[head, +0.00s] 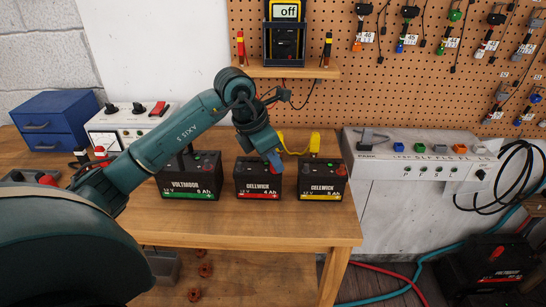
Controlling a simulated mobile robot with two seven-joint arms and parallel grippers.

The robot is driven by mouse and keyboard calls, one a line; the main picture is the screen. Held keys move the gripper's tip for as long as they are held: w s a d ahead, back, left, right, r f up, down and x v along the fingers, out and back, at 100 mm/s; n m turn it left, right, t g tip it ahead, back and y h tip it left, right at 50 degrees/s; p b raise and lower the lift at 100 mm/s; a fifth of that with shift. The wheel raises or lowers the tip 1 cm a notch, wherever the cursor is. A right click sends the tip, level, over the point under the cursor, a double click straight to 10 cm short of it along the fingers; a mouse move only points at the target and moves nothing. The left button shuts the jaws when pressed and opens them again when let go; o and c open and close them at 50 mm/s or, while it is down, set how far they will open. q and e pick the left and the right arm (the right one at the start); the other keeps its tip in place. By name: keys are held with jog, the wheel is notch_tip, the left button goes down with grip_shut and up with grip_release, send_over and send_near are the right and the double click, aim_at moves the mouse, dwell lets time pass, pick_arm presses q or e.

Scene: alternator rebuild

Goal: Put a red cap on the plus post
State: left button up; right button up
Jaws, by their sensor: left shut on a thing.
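My left gripper (276,164) reaches down over the right rear part of the middle battery (257,184), which has a red stripe. It is shut on a small red piece, which looks like a red cap (278,168), at the battery's top. The fingers hide most of the piece and the post area, so I cannot tell whether it touches a post. A battery with a green stripe (190,182) stands to the left. A battery with a yellow stripe (321,185) stands to the right, with a red spot on its top right. My right gripper is out of view.
The batteries stand on a wooden bench (270,227) with clear room in front. A yellow-handled tool (314,142) is behind the right battery. A shelf (292,72) carries a meter (285,38) reading "off". A grey console (430,167) stands at the right, blue drawers (48,122) at the left.

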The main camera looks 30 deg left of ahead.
aim_at(268, 173)
pick_arm(q)
jog(key=o, duration=0.8)
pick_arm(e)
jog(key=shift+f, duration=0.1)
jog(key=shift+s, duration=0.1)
pick_arm(q)
jog(key=v, duration=0.3)
jog(key=shift+a+r, duration=0.1)
jog(key=shift+r, duration=0.05)
jog(key=v, duration=0.9)
jog(key=shift+s+r, duration=0.15)
jog(key=shift+r, duration=0.25)
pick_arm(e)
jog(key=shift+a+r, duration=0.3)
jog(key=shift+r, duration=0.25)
